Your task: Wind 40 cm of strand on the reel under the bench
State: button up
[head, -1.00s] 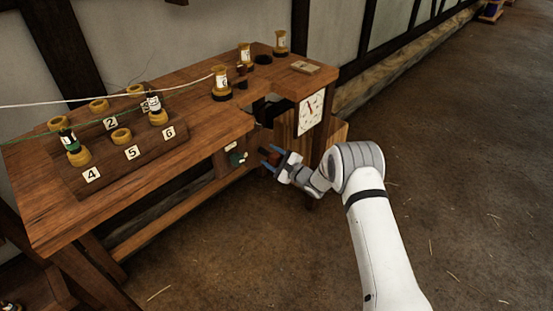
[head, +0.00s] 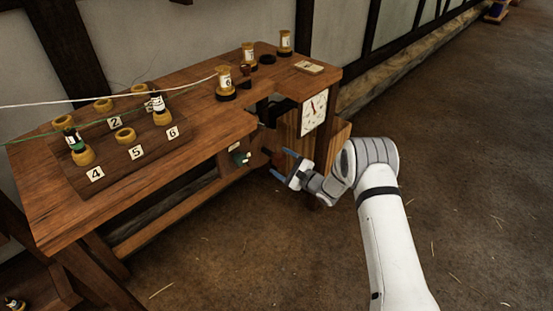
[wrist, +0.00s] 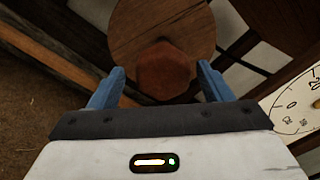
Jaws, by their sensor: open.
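My gripper (head: 280,163) is open at the front of the bench (head: 190,120), below its cut-out. In the wrist view the blue fingers of my gripper (wrist: 161,70) stand on either side of a reddish-brown knob (wrist: 164,72), with gaps showing. The knob sits in front of a round wooden disc (wrist: 160,22). A white strand (head: 110,102) runs from the left to a labelled spool (head: 224,82) on the bench top. A dial (head: 314,112) with a red hand is on the bench's right end; it also shows in the wrist view (wrist: 298,105). The reel itself is mostly hidden.
A numbered rack (head: 150,146) holds several yellow rings and two dark bobbins, with a green strand (head: 40,135) at its left. A small green-and-white part (head: 240,158) hangs under the front edge. The floor (head: 460,200) to the right is open.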

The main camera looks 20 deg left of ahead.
jog(key=shift+v, duration=1.85)
